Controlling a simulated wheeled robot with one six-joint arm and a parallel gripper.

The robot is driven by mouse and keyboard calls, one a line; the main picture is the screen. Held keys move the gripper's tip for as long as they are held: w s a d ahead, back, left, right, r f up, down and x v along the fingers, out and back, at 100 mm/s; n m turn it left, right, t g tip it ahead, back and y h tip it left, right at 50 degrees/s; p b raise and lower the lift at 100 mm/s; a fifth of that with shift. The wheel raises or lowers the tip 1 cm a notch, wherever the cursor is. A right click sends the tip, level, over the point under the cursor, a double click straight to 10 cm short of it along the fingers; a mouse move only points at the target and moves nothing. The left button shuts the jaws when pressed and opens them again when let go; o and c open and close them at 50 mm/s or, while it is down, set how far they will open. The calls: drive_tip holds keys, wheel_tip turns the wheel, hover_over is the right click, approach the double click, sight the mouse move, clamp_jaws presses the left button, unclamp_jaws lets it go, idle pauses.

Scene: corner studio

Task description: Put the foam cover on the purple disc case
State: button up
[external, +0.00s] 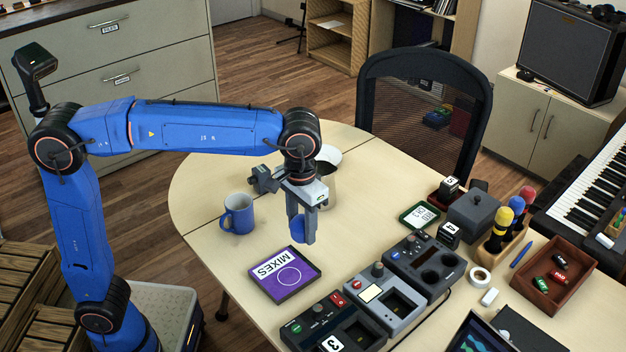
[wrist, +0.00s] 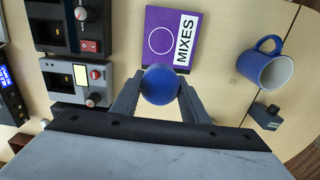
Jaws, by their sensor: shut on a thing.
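My gripper (external: 302,232) is shut on a round blue foam cover (external: 297,229). In the wrist view the cover (wrist: 161,84) sits between the two fingertips (wrist: 160,92). The purple disc case (external: 285,274) lies flat on the table, with a white label reading MIXES and a white ring on its face. In the external view my gripper and the cover appear above the table, just beyond the case. In the wrist view the case (wrist: 158,20) shows ahead of the cover, which overlaps its near edge in the picture. The case's top looks bare.
A blue mug (external: 238,214) stands left of my gripper, with a small dark object (wrist: 266,116) beside it. Control boxes (external: 333,326) line the right of the case. A holder with coloured-topped microphones (external: 505,228) and a brown tray (external: 557,275) stand farther right.

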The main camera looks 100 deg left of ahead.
drive_tip(key=s+d, duration=0.2)
drive_tip(key=s, duration=0.2)
approach(284, 271)
drive_tip(key=shift+f, duration=2.85)
drive_tip(key=shift+f, duration=0.15)
drive_tip(key=o, duration=1)
